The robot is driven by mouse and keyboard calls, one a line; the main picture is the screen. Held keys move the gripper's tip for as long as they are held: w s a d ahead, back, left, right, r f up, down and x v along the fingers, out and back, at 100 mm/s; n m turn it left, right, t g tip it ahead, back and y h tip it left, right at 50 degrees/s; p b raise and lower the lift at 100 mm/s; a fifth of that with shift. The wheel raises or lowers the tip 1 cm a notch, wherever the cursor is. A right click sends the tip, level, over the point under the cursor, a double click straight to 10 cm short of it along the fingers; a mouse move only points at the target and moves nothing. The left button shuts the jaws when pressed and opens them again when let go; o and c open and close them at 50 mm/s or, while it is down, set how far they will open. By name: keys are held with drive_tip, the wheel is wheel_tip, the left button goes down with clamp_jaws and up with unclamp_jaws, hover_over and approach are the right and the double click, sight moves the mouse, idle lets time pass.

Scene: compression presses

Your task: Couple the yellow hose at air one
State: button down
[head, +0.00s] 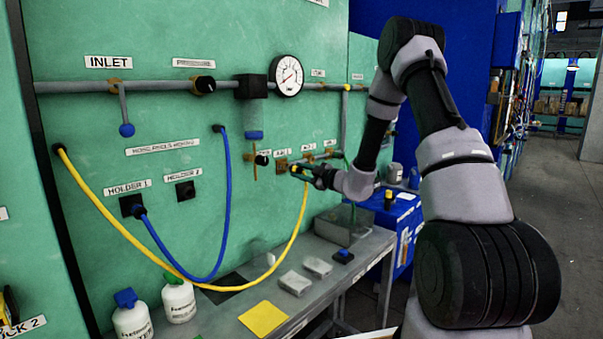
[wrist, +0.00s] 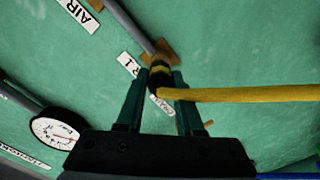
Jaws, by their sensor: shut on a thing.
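The yellow hose (head: 108,206) runs from the left side of the green panel, sags, and rises to my gripper (head: 301,172). In the wrist view, my gripper (wrist: 163,80) is shut on the hose's dark end coupling with a yellow band (wrist: 159,69). The yellow hose (wrist: 250,94) leaves it to the right. The coupling lines up with a brass fitting (wrist: 165,50) on a grey pipe, beside a partly hidden label (wrist: 129,65) ending in "R 1". They look close or touching; I cannot tell whether they are joined.
A blue hose (head: 229,180) hangs from the panel to the HOLDER 1 socket (head: 131,206). HOLDER 2 (head: 185,189) is empty. A pressure gauge (head: 286,75) sits above left of my gripper. A grey bench (head: 345,268) below carries blocks and a yellow pad (head: 263,319). White bottles (head: 179,301) stand lower left.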

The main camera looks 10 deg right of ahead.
drive_tip(key=shift+x, duration=1.3)
drive_tip(key=shift+c, duration=2.3)
unclamp_jaws()
drive_tip(key=shift+w+a, duration=0.1)
drive_tip(key=v, duration=1.1)
drive_tip(key=shift+r, duration=0.1)
